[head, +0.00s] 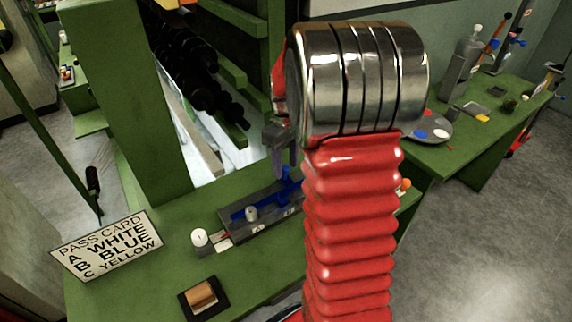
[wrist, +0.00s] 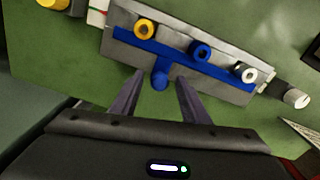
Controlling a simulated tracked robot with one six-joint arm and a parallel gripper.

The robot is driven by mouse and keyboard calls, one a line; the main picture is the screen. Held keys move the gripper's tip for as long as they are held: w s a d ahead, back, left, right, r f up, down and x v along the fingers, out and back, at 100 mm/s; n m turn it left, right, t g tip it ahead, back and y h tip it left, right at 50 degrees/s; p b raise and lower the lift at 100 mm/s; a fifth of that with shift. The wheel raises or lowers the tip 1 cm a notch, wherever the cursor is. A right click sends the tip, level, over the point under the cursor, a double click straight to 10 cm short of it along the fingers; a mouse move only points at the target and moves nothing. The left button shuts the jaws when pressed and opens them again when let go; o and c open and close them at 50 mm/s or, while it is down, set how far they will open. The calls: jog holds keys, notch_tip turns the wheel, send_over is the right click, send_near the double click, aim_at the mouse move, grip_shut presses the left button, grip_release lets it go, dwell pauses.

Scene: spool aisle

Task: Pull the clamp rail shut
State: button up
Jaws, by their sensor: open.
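The clamp rail is a long blue bar (wrist: 218,70) on a grey fixture (wrist: 232,92), running across the upper wrist view. Its rounded blue handle (wrist: 160,79) sticks out towards me. Yellow (wrist: 145,29), blue (wrist: 202,52) and white (wrist: 248,74) rings stand along the fixture beside the bar. My gripper (wrist: 160,82) is open, with one dark finger on each side of the handle; I cannot tell whether either touches it. In the head view the blue rail (head: 262,206) lies on the green bench, and my gripper (head: 283,158) is above its far end, partly hidden by my arm.
A white-topped knob (head: 199,237) stands at the fixture's near end. A pass card sign (head: 106,244) and a dark tray with a copper-coloured block (head: 202,299) are on the near bench. Black spools (head: 190,65) fill a rack behind. Another green bench stands at right.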

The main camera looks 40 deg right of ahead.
notch_tip(320, 180, up, 13)
dwell(0.5)
jog(key=shift+w+r, duration=0.1)
dwell(0.5)
jog(key=s+a+m+t, duration=0.1)
jog(key=s+a+t, duration=0.1)
jog(key=s+a, duration=0.6)
jog(key=s+a+m+t, duration=0.1)
jog(key=s+a+t, duration=0.2)
jog(key=s+a, duration=0.6)
jog(key=a, duration=0.7)
jog(key=shift+s+t, duration=0.2)
jog(key=shift+t, duration=0.1)
jog(key=shift+c, duration=0.7)
